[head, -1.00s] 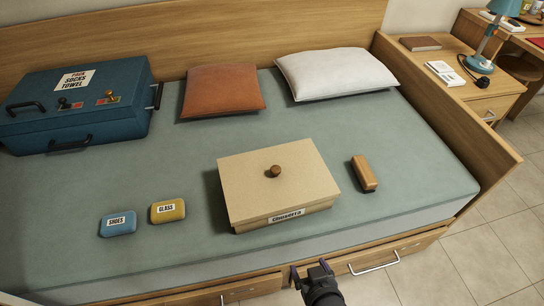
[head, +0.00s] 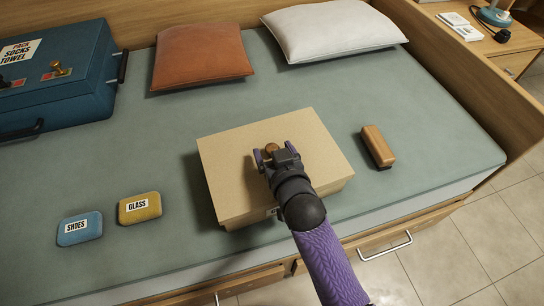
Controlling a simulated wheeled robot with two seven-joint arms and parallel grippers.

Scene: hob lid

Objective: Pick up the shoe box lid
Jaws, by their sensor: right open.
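The shoe box lid (head: 226,155) is a flat tan panel on top of the shoe box (head: 240,219), which stands on the bed. A round brown knob (head: 271,150) sits at the lid's middle. My right gripper (head: 273,152) is open over the lid, with its fingers around or just above the knob. I cannot tell whether they touch it. My right arm hides the lid's front middle and most of the box's label. My left gripper is not in view.
A wooden brush (head: 377,147) lies right of the box. Yellow GLASS (head: 140,207) and blue SHOES (head: 80,229) pieces lie left. A blue suitcase (head: 60,100), an orange pillow (head: 202,55) and a white pillow (head: 333,30) are farther back. The bed (head: 170,150) is clear between them.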

